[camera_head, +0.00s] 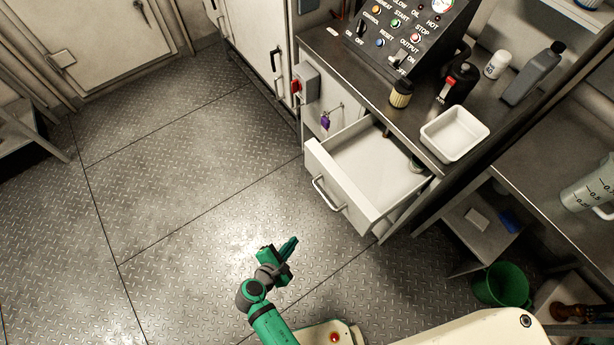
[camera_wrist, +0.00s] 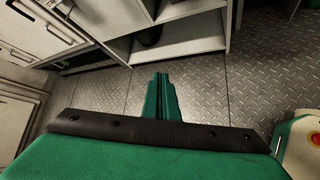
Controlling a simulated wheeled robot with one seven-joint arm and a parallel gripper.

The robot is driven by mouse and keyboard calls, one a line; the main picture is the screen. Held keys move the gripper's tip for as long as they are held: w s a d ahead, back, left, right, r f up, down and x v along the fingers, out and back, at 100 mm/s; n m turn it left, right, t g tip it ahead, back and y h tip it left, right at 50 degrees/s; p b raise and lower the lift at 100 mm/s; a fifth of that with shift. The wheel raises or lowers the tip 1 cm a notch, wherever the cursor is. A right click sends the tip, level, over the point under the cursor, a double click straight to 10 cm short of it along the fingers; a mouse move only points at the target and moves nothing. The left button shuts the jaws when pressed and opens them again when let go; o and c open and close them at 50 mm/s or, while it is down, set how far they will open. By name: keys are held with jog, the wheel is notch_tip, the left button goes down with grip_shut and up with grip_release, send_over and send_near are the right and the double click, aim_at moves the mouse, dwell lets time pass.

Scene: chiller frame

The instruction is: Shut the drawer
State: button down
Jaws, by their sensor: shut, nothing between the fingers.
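The drawer (camera_head: 337,202) is pulled out from under the metal counter, with its white front and bar handle (camera_head: 328,194) facing the lower left. Its inside looks mostly bare, with a small object partly hidden near the counter edge. My green gripper (camera_head: 290,246) is to the lower left of the drawer front, apart from the handle. Its fingers are together and empty. In the wrist view the closed fingers (camera_wrist: 161,98) point towards the floor and the cabinet base.
A white tray (camera_head: 454,133), a dark bottle (camera_head: 459,82) and a control panel (camera_head: 408,30) are on the counter above. A green bucket (camera_head: 503,285) stands at the lower right. A keyed door with a purple tag (camera_head: 325,121) is beside the drawer. The floor to the left is clear.

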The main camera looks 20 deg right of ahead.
jog(key=w+r+n+h, duration=0.2)
jog(key=w+r+h, duration=0.3)
jog(key=w+r, duration=0.3)
jog(key=g+h, duration=0.2)
jog(key=h, duration=0.2)
send_near(316, 171)
jog(key=shift+n, duration=0.3)
jog(key=x, duration=0.6)
jog(key=shift+d+f, duration=0.15)
jog(key=shift+d, duration=0.1)
